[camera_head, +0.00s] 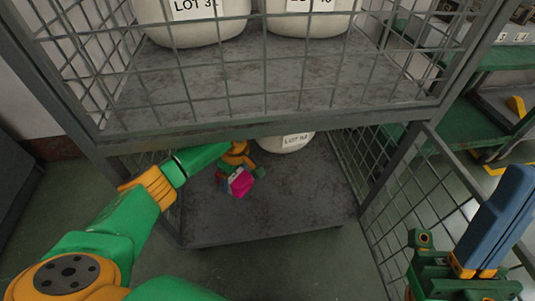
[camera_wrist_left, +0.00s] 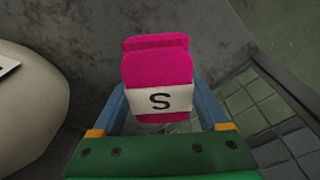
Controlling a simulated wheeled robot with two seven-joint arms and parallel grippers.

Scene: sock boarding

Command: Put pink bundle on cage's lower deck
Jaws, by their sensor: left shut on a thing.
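The pink bundle (camera_head: 240,184) has a white band marked S; it also shows in the left wrist view (camera_wrist_left: 158,66). My left gripper (camera_head: 241,174) is shut on it, with one blue finger on each side of the band. Both are inside the cage, between the upper deck (camera_head: 270,85) and the grey lower deck (camera_head: 300,205), over the left part of the lower deck. I cannot tell whether the bundle touches the deck. My right gripper (camera_head: 497,222) is outside the cage at the lower right, its blue fingers together and empty.
A white container labelled LOT (camera_head: 287,143) stands at the back of the lower deck. Two larger white containers (camera_head: 195,28) stand on the upper deck. Mesh (camera_head: 370,145) closes the right side, and an open mesh door (camera_head: 430,200) hangs at right. The lower deck's front right is clear.

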